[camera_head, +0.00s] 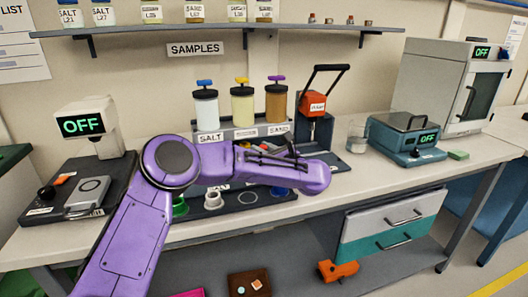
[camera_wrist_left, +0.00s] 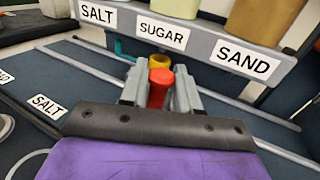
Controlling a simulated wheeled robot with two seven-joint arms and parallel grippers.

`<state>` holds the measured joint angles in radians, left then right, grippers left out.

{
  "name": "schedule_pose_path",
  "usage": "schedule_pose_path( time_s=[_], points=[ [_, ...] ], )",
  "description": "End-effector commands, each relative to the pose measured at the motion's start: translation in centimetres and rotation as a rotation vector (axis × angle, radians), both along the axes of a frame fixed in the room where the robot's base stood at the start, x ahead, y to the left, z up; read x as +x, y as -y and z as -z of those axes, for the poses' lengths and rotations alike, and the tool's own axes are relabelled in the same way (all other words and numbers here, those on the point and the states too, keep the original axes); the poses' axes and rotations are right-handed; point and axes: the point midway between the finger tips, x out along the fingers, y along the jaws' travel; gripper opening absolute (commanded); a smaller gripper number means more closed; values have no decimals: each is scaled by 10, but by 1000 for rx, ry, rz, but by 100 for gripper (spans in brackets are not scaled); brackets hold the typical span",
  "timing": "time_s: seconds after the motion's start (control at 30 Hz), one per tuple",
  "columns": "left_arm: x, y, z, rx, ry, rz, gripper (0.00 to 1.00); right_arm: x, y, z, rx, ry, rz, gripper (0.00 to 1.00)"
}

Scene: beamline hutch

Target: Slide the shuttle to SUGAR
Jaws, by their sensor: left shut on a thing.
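The shuttle's red knob (camera_wrist_left: 160,77) is between the two grey fingers of my left gripper (camera_wrist_left: 160,92), which is shut on it. A yellow ring (camera_wrist_left: 159,61) shows just behind the knob. In the picture both lie below the SUGAR label (camera_wrist_left: 163,35), between the SALT label (camera_wrist_left: 97,12) and the SAND label (camera_wrist_left: 242,58). In the head view my left gripper (camera_head: 270,152) is in front of the label rail, and my purple arm hides the shuttle. The SUGAR jar (camera_head: 242,105) with a yellow top stands between the SALT jar (camera_head: 206,110) and the SAND jar (camera_head: 276,103). My right gripper is not in view.
A grey rail (camera_wrist_left: 122,72) runs along the dark track base. A white OFF display unit (camera_head: 88,125) stands at the left.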

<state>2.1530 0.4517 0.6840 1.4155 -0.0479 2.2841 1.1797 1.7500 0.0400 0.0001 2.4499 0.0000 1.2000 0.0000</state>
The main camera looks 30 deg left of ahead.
Motion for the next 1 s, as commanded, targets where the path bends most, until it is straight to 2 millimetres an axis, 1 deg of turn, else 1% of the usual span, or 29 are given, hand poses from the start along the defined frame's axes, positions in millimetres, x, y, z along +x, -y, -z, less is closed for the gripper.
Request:
schedule_pose_path(
  time_s=[0.1, 0.13, 0.37, 0.47, 0.57, 0.8, 0.9, 1.0],
  points=[
    [0, 1, 1, -2, -2, 0, 0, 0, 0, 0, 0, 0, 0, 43],
    [0, 1, 1, -2, -2, 1, 41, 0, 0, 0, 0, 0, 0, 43],
    [1, 1, 0, -1, 0, 2, 41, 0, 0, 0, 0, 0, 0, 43],
    [0, 4, 1, 0, 0, 3, 41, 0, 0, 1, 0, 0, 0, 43],
    [-4, 19, 1, 2, 2, 6, 41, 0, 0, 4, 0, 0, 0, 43],
    [-22, 74, 2, 2, 1, 6, 41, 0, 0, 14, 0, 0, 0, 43],
    [-27, 90, 1, 2, 1, 4, 41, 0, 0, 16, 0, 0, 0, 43],
    [-30, 99, 1, 0, 0, 2, 41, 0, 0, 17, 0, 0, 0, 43]
  ],
)
